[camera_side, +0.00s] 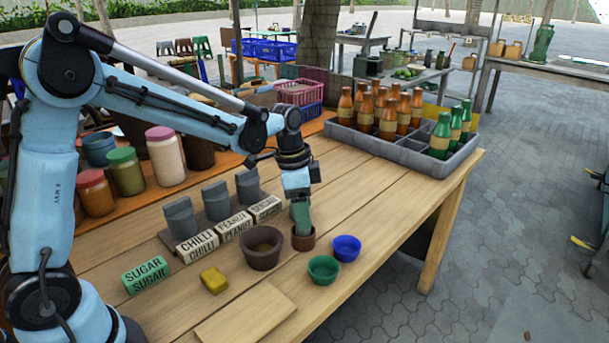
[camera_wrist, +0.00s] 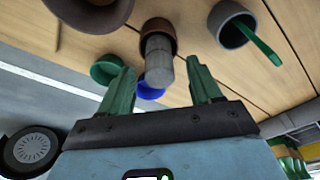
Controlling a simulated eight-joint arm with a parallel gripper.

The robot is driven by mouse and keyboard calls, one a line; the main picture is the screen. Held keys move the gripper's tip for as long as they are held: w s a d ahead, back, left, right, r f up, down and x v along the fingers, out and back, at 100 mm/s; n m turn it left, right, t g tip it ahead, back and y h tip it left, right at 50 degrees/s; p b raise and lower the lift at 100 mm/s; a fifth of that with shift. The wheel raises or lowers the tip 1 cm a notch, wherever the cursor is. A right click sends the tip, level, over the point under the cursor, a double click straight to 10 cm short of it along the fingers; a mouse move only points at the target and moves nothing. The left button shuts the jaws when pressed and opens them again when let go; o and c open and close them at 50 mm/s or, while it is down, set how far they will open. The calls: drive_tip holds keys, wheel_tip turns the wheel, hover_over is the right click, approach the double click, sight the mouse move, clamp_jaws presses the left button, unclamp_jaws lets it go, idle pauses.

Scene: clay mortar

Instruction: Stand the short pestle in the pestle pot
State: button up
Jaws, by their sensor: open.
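A short grey pestle (camera_wrist: 158,66) stands in a small brown pot (camera_wrist: 159,28) in the wrist view, its top end towards the camera. The same brown pot (camera_side: 304,241) shows in the side view, on the table directly below my gripper (camera_side: 301,214). My gripper (camera_wrist: 161,66) is open; its two green fingers lie apart on either side of the pestle, with a visible gap on each side. In the side view the fingers hide most of the pestle. How deep the pestle sits in the pot is hidden.
A large brown mortar (camera_side: 262,247) stands left of the pot. A green bowl (camera_side: 322,269) and a blue bowl (camera_side: 346,248) are close in front. A grey cup (camera_wrist: 234,30) with a green stick stands beside it. Label blocks (camera_side: 234,226) are behind; a bottle crate (camera_side: 400,149) is far right.

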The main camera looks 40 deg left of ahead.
wheel_tip(320, 180, up, 10)
drive_tip(key=s+a, duration=0.1)
drive_tip(key=shift+r, duration=0.25)
drive_tip(key=shift+s+a, duration=0.1)
drive_tip(key=shift+s, duration=0.05)
idle(0.5)
drive_tip(key=s+f+n+t, duration=0.2)
drive_tip(key=s+n+t, duration=0.1)
drive_tip(key=s, duration=0.3)
drive_tip(key=s+f+n+t+y, duration=0.1)
drive_tip(key=s+f+n+t, duration=0.1)
drive_tip(key=s+n, duration=0.4)
drive_tip(key=shift+s+t, duration=0.5)
drive_tip(key=shift+s, duration=0.15)
